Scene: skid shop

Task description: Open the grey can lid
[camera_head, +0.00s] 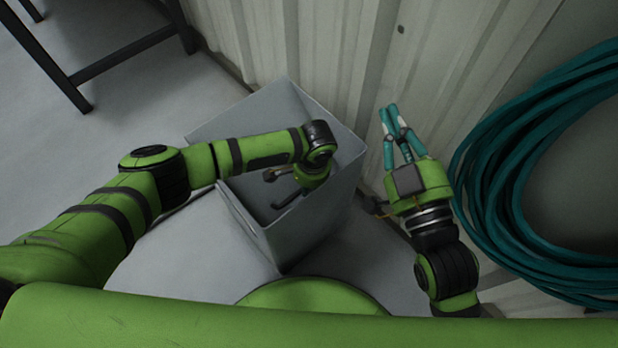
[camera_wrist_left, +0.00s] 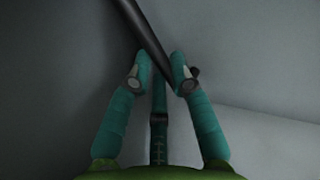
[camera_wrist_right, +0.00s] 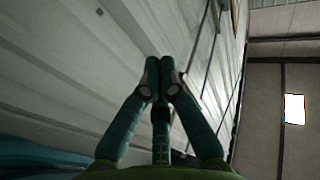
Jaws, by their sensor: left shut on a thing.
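The grey can (camera_head: 308,232) is a square box standing by the corrugated wall, beneath my left arm. Grey panels rise at its back (camera_head: 285,100); I cannot tell clearly which of them is the lid. My left gripper (camera_head: 283,187) reaches down over the can's top, and its fingers partly blend with the dark interior. In the left wrist view, a dark bar (camera_wrist_left: 146,32) runs down from the top to between its fingertips (camera_wrist_left: 163,75), and the gripper is shut on it. My right gripper (camera_head: 393,120) is shut and empty, right of the can; its fingertips touch in the right wrist view (camera_wrist_right: 160,70).
A corrugated wall (camera_head: 445,75) stands close behind the can and my right gripper. A coiled teal hose (camera_head: 490,180) hangs at the right. A dark metal frame (camera_head: 125,50) stands at the upper left. Floor (camera_head: 70,165) is clear on the left.

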